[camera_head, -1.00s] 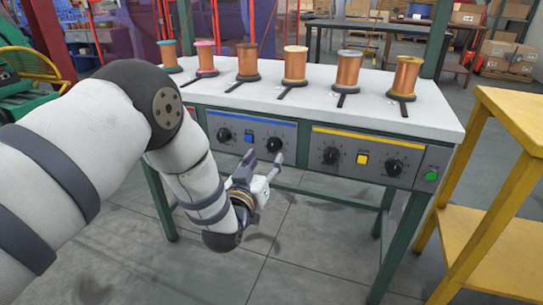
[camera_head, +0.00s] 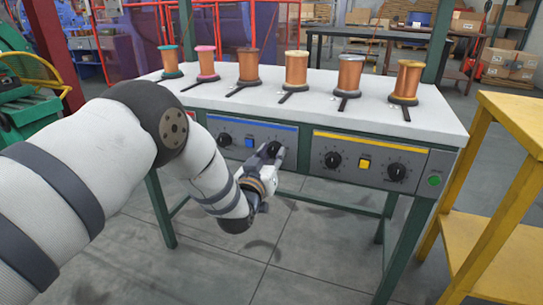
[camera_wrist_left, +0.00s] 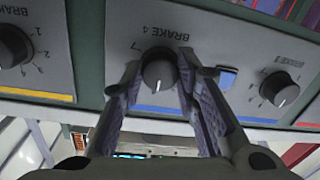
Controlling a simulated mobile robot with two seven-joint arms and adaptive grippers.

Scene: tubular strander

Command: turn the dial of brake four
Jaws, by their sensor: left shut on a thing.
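The brake 4 dial (camera_wrist_left: 159,72) is a round black knob with a white pointer line, under the upside-down label BRAKE 4 in the left wrist view. It is the right-hand knob of the blue-striped panel (camera_head: 235,128) in the head view, where my gripper mostly hides it. My left gripper (camera_head: 272,149) has reached the panel front. In the left wrist view its two fingers stand on either side of the knob, and it is shut on it. My right gripper is in neither view.
A blue button (camera_wrist_left: 227,78) and another knob (camera_wrist_left: 279,89) sit beside the dial. The yellow-striped panel (camera_head: 380,148) has two more knobs and a yellow button. Several copper spools (camera_head: 296,68) stand on the white bench top (camera_head: 320,105). A yellow table (camera_head: 515,110) stands at the right.

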